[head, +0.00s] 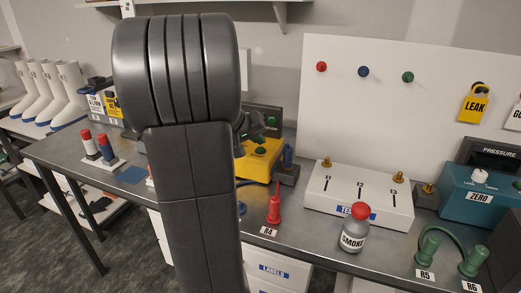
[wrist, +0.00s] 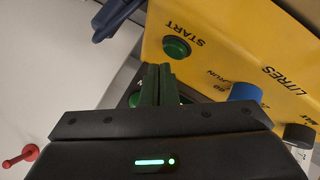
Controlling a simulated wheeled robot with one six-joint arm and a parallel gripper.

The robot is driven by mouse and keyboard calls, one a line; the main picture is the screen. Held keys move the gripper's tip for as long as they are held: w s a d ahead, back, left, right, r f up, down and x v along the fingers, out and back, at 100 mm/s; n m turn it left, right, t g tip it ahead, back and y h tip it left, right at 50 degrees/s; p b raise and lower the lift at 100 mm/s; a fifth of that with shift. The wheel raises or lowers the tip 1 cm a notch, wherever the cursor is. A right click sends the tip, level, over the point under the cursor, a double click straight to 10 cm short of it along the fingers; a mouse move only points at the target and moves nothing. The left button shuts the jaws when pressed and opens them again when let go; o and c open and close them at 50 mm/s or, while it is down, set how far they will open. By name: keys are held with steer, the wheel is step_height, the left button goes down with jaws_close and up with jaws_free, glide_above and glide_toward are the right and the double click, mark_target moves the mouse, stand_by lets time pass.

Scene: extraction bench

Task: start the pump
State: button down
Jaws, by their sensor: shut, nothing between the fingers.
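The yellow pump box (head: 258,163) stands on the bench, partly hidden behind my arm in the head view. In the wrist view its yellow panel (wrist: 222,62) fills the upper right. The round green button (wrist: 177,47) marked START is at the panel's left side. My gripper (wrist: 158,72) is shut and empty, its fingertips just below the START button in the picture. I cannot tell how large the gap to the button is. A blue knob (wrist: 245,92) and a black knob (wrist: 298,135) lie to the right, near lettering that reads RUN and LITRES.

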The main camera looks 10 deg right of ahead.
mark_target(258, 150)
steer(key=shift+f+b, duration=0.4)
steer(key=shift+b, duration=0.1)
steer(key=shift+f+b, duration=0.35)
steer(key=shift+b, duration=0.15)
stand_by(0.6)
stand_by(0.3)
steer(key=shift+r+p, duration=0.45)
steer(key=shift+r, duration=0.4)
steer(key=shift+r+p, duration=1.55)
steer(key=shift+r, duration=0.95)
